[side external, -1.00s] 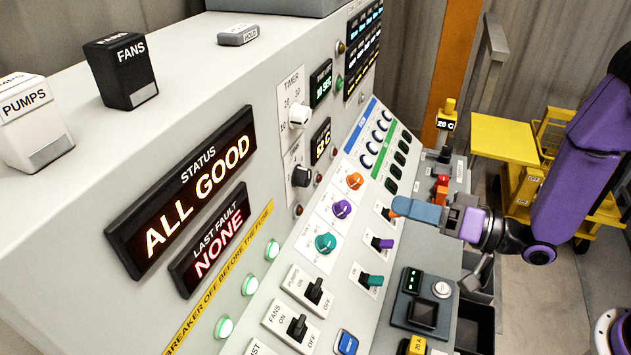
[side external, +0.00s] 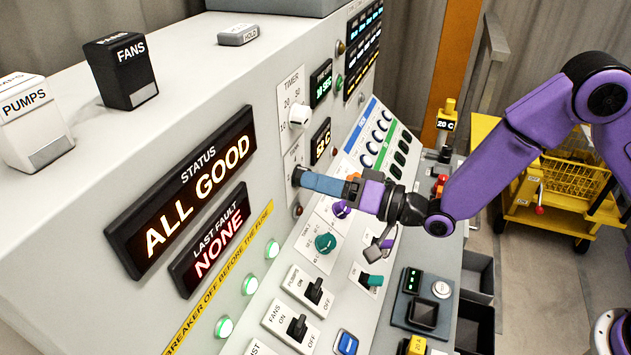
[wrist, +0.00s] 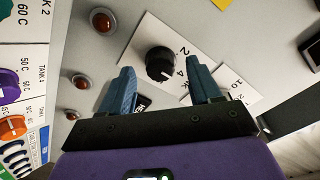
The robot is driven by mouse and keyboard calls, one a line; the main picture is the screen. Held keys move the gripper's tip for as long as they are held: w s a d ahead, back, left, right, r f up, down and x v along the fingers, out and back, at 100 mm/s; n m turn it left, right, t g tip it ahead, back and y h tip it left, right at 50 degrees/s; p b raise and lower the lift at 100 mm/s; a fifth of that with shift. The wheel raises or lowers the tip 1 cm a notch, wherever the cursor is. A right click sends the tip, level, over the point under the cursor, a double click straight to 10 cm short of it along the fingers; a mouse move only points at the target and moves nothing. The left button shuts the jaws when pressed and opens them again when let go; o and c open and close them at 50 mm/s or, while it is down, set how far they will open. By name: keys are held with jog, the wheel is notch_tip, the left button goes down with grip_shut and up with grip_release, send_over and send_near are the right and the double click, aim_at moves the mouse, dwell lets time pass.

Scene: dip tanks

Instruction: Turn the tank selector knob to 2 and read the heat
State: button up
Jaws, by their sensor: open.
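A black knob (wrist: 159,62) sits on a white plate (wrist: 150,35) marked 2 and 4, among other marks, in the wrist view. A pale mark shows on its lower right edge, but I cannot tell exactly which number it points to. My gripper (wrist: 162,76) is open, with one blue finger on each side of the knob, apart from it. In the side view my gripper (side external: 306,178) reaches the upright panel and the knob (side external: 296,175) is mostly hidden behind the fingertips. A small display (side external: 320,141) above it reads in C, its digits partly unclear.
A white timer knob (side external: 299,116) is above. The status display (side external: 185,193) reads ALL GOOD; the fault display (side external: 208,240) reads NONE.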

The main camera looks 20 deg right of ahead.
jog(key=shift+x, duration=0.8)
jog(key=c, duration=1.1)
jog(key=shift+o, duration=0.3)
jog(key=n, duration=1.1)
jog(key=shift+w+d+n+y, duration=0.15)
jog(key=shift+n+y, duration=0.15)
jog(key=shift+n, duration=0.4)
